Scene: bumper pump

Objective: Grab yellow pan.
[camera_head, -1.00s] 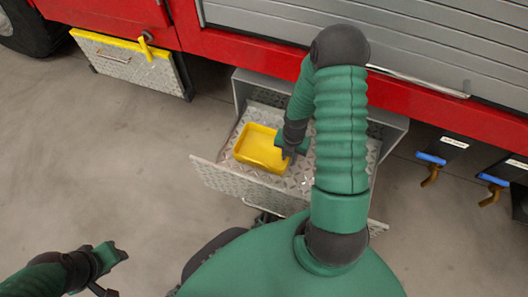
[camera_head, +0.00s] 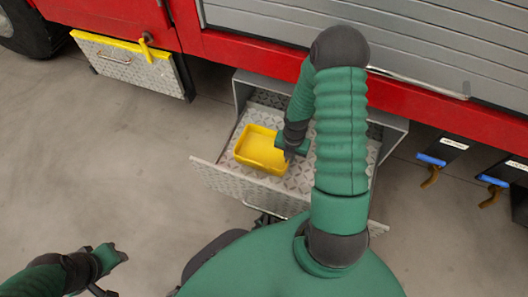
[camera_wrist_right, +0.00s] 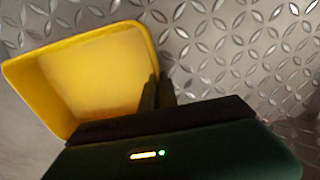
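The yellow pan (camera_head: 260,150) is a shallow rectangular tray in the pulled-out metal drawer (camera_head: 232,182). My right gripper (camera_head: 290,152) reaches down at the pan's right side. In the right wrist view the pan (camera_wrist_right: 95,75) fills the upper left, with its open inside showing. The two dark fingers of the right gripper (camera_wrist_right: 158,92) stand close together at the pan's right wall and look shut on it. The exact contact is dark and partly hidden. My left gripper (camera_head: 112,255) is at the lower left, away from the drawer; its fingers are too small to read.
A red truck body (camera_head: 270,58) with a grey shutter rises behind the drawer. Blue-handled parts (camera_head: 431,159) hang at the right. The floor at left is clear.

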